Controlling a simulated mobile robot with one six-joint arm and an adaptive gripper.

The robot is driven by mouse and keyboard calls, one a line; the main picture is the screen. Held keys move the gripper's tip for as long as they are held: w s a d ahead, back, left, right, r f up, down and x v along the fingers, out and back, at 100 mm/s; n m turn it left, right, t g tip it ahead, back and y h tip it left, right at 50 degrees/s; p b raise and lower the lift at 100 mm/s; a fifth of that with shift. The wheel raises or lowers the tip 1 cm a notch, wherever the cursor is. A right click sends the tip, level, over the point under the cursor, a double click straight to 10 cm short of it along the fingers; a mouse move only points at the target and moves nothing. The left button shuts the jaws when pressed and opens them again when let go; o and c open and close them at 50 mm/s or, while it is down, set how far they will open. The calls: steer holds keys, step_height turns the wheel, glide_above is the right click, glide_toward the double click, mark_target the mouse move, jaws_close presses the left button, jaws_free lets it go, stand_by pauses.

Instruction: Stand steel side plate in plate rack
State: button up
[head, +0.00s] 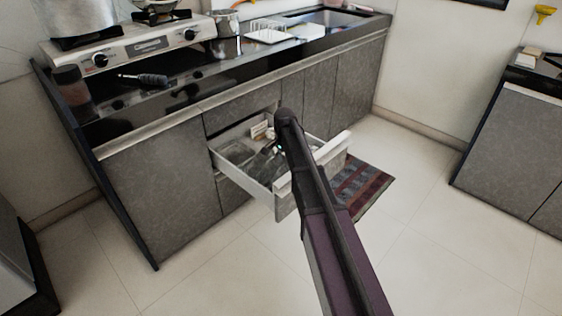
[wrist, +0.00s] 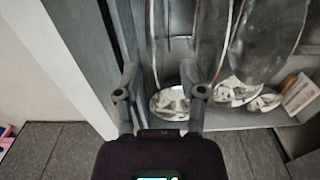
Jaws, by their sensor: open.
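The plate rack (head: 268,33) is a white rack on the dark counter, near the sink. My gripper (head: 265,151) is over the pulled-out drawer (head: 243,175), partly hidden by my arm in the head view. In the wrist view my gripper (wrist: 159,78) is open, with nothing held between its fingers. Shiny steel pieces lie in the drawer ahead of it. One is a large oval surface (wrist: 268,40) at the upper right; smaller shiny round ends show below. I cannot tell for certain which piece is the steel side plate.
A stove (head: 150,45) with a pot (head: 80,15) stands at the counter's left. A steel mug (head: 228,24) is left of the rack, and the sink (head: 322,17) is beyond it. A striped mat (head: 360,187) lies by the drawer. The floor in front is clear.

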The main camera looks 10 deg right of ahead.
step_height(320, 180, up, 7)
steer(key=p, duration=0.6)
steer(key=shift+f, duration=0.1)
stand_by(0.6)
steer(key=shift+s, duration=0.35)
steer(key=s+n, duration=1)
steer(key=s, duration=1.7)
steer(key=shift+s+n, duration=0.2)
steer(key=shift+n, duration=0.2)
step_height(320, 180, up, 30)
steer(key=p, duration=3)
steer(key=shift+r+p, duration=0.25)
steer(key=shift+p, duration=0.1)
